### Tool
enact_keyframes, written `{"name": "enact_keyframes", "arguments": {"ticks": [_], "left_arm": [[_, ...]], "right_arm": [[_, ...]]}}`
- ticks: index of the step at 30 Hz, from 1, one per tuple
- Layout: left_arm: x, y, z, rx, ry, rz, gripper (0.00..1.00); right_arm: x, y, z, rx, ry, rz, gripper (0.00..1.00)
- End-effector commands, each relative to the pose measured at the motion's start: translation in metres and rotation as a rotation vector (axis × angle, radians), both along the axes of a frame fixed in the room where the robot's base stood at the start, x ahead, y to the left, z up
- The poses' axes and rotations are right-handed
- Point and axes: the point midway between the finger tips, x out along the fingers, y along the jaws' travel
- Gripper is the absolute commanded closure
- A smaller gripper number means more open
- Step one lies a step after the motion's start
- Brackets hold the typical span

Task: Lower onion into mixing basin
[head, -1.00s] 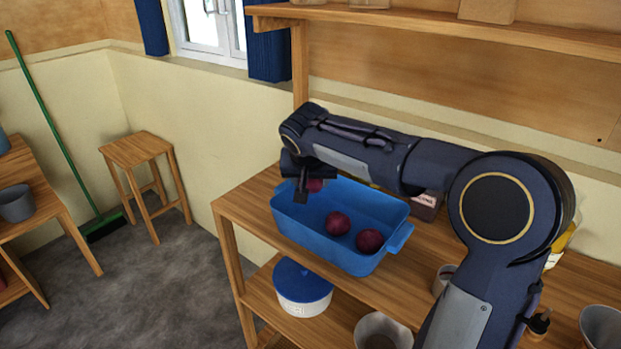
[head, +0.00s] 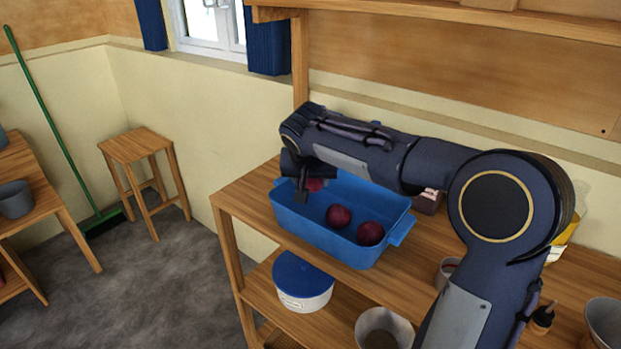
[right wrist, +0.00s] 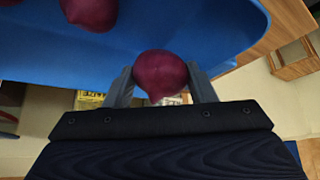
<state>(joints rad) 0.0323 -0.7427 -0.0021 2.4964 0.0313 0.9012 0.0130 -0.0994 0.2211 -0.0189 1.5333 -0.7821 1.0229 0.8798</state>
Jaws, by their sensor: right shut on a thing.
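The blue mixing basin (head: 300,222) stands on the wooden shelf unit's top. Two dark red onions, one at the middle (head: 339,216) and one to its right (head: 370,233), lie in it. My right gripper (head: 303,190) is at the basin's left end, shut on a third red onion (head: 316,184), partly hidden behind a finger. In the right wrist view this onion (right wrist: 160,75) sits between the two fingers, with the blue basin (right wrist: 190,30) behind it. I cannot tell whether the held onion touches the basin floor. My left gripper is not in view.
A white tub with a blue lid (head: 303,284) and a bowl (head: 383,330) stand on the lower shelf. A cup (head: 446,270) is right of the basin. A stool (head: 137,148) and a green broom (head: 52,135) are at the left wall.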

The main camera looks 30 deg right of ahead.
Motion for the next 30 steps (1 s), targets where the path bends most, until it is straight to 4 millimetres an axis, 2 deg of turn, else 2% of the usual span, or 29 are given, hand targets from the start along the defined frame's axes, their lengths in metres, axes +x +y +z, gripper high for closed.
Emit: {"name": "enact_keyframes", "arguments": {"ticks": [30], "left_arm": [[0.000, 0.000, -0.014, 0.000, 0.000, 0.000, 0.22]], "right_arm": [[0.000, 0.000, -0.016, -0.001, -0.001, 0.000, 0.75]]}}
